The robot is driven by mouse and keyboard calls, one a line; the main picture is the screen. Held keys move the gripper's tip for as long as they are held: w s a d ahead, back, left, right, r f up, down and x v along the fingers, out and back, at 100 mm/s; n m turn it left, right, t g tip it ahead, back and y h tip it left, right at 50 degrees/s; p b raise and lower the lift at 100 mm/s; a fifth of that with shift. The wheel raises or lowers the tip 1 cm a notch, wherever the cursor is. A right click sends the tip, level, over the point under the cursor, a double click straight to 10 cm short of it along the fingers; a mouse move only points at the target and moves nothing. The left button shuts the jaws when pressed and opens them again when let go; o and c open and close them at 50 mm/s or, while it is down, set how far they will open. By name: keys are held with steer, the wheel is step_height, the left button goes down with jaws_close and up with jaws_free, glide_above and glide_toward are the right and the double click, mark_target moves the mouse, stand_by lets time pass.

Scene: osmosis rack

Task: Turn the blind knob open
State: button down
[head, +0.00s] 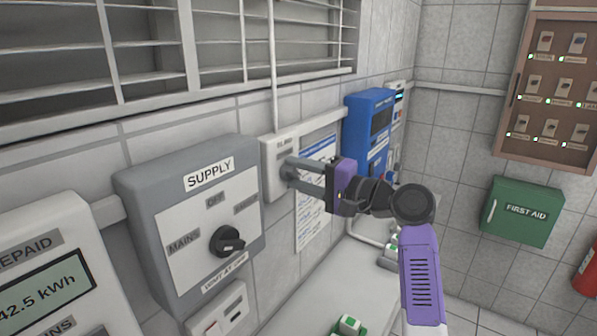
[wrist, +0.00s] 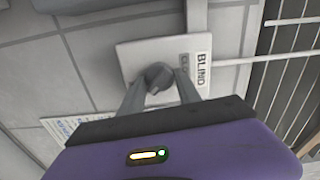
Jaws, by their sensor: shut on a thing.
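The blind knob (wrist: 156,77) is a round grey knob on a small white wall plate labelled BLIND (wrist: 180,53). In the head view the plate (head: 275,155) is on the tiled wall, right of the grey SUPPLY box. My gripper (wrist: 160,88) reaches the knob with one finger on each side of it. In the head view my gripper (head: 289,178) points left at the plate, and its fingers are shut on the knob. The fingers hide much of the knob there. The knob's marks are too small to read.
A grey SUPPLY box (head: 190,215) with a black rotary knob (head: 227,241) is left of the plate. A blue unit (head: 369,130) is to the right. Slatted blinds (head: 150,60) are above. A green FIRST AID box (head: 526,211) hangs on the far wall.

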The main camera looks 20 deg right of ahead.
steer(key=shift+f, duration=0.15)
steer(key=c, duration=0.8)
jaws_free()
steer(key=shift+c, duration=0.2)
steer(key=shift+s, duration=0.1)
steer(key=b+v, duration=0.2)
steer(key=v, duration=0.5)
steer(key=shift+s+d, duration=0.25)
